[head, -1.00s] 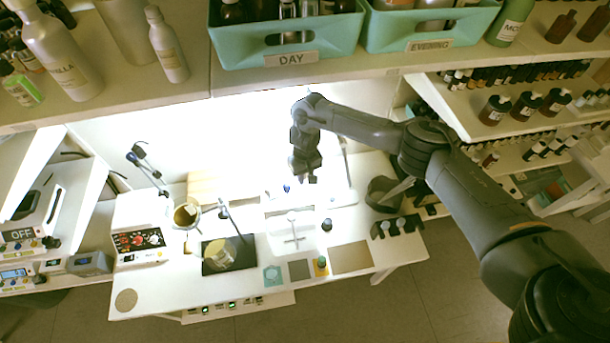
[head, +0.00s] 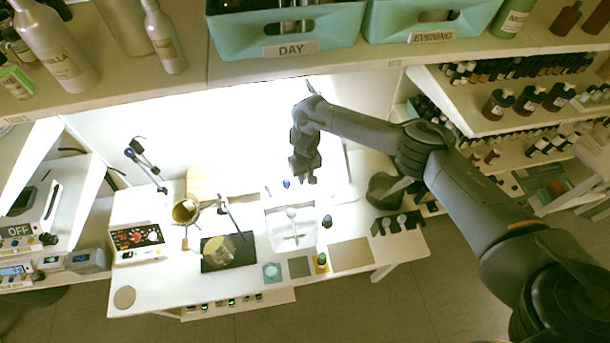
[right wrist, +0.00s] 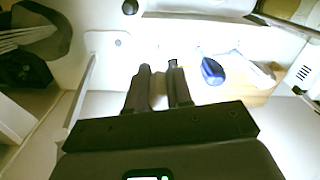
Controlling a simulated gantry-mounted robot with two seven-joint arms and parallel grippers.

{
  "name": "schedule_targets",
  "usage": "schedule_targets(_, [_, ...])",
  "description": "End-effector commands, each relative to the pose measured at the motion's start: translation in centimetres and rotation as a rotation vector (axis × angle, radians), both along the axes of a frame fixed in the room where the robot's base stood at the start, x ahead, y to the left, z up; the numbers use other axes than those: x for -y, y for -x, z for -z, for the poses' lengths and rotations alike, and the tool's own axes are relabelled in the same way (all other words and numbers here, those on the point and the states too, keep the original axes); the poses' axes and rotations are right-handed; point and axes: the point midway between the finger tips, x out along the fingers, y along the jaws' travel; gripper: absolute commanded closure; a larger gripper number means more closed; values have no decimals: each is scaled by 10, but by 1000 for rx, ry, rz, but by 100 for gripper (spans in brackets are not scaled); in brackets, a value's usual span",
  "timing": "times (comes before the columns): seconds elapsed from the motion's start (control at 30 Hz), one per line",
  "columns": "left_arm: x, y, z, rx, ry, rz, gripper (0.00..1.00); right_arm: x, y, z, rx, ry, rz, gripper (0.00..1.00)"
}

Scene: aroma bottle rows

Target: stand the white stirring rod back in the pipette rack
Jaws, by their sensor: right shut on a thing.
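My right gripper (head: 305,178) hangs fingers down above the back middle of the white table. In the right wrist view its two dark fingers (right wrist: 160,80) stand a little apart with a narrow pale patch between them; the stirring rod itself does not show clearly there or in the head view. A dark rack (head: 397,225) with several pale round tops stands near the table's right end, right of and nearer than the gripper; I cannot tell whether it is the pipette rack. My left gripper is not in view.
A blue-topped item (head: 287,184) stands close to the right gripper; it also shows in the right wrist view (right wrist: 212,70). A clear-walled box (head: 291,227), a small dark bottle (head: 327,222) and a dark bin (head: 388,190) are around.

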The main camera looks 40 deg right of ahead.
Motion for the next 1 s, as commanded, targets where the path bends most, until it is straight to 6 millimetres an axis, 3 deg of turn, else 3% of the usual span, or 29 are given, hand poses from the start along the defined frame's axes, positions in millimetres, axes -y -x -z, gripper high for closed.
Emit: schedule_targets(1.0, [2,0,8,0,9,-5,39,0,0,18,1,0,0,100])
